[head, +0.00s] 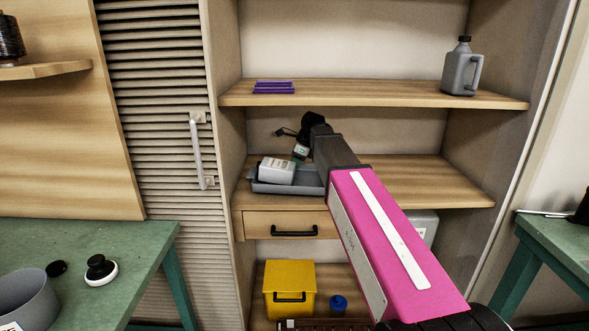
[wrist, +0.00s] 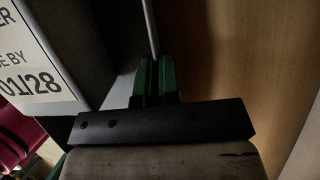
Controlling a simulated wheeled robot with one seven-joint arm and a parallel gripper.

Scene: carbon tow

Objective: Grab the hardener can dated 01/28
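A white-labelled can (head: 277,170) is in the grey tray (head: 285,188) on the middle shelf. In the wrist view a grey can with a white label (wrist: 35,62) fills the left edge, and "USE BY 01/28" is partly legible. It appears to be the same can. My gripper (head: 300,151) hangs over the tray, just right of the can. In the wrist view its green fingers (wrist: 156,80) are close together, beside the can and not around it. A thin grey strip, seemingly the tray rim, meets the fingertips. Contact with it cannot be told.
A grey jug (head: 463,68) and purple strips (head: 274,87) are on the upper shelf. A drawer (head: 291,226), a yellow bin (head: 290,288) and a blue-lidded jar (head: 338,305) are below. The shelf right of my arm (head: 430,180) looks mostly clear. Green tables (head: 130,240) flank the cabinet.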

